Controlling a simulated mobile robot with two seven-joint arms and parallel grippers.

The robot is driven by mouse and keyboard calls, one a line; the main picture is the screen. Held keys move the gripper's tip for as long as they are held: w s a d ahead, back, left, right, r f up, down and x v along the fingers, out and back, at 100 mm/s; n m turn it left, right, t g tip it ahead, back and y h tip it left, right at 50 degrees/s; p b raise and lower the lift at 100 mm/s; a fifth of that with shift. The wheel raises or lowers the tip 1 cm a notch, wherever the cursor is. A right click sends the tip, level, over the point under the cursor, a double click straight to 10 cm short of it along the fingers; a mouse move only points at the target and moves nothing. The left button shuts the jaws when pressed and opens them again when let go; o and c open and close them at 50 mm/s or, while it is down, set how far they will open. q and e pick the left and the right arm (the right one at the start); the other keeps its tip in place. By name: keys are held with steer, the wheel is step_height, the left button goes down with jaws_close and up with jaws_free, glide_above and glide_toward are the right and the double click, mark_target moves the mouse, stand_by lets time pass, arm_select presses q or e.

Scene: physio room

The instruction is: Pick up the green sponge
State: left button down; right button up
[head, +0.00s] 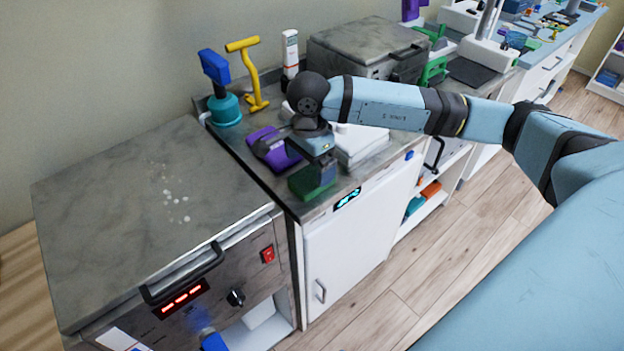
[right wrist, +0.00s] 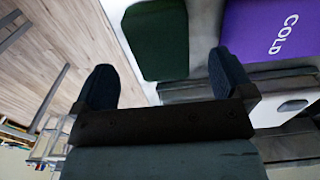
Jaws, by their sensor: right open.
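The green sponge (head: 312,183) lies near the front edge of the grey counter (head: 232,139). It shows as a dark green block at the top of the right wrist view (right wrist: 155,40). My right gripper (head: 316,168) is above the sponge, pointing down and partly covering it in the head view. In the right wrist view its two fingers (right wrist: 162,70) are spread apart, one to each side of the sponge's near end, with nothing held. I cannot tell how large the height gap is. My left gripper is not in view.
A purple pack marked COLD (right wrist: 268,33) lies beside the sponge; it also shows in the head view (head: 268,145). White folded towels (head: 361,142) lie to the right. A teal-based blue tool (head: 222,104) and yellow handle (head: 249,74) stand behind. A steel-topped unit (head: 130,215) is left.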

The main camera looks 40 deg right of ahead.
mark_target(308, 178)
step_height(308, 178, down, 5)
steer(key=shift+a+r, duration=0.1)
steer(key=c, duration=1.1)
steer(key=shift+o, duration=0.2)
step_height(308, 178, up, 20)
steer(key=shift+p, duration=0.4)
steer(key=shift+o, duration=0.9)
steer(key=shift+a, duration=0.1)
steer(key=shift+c, duration=0.3)
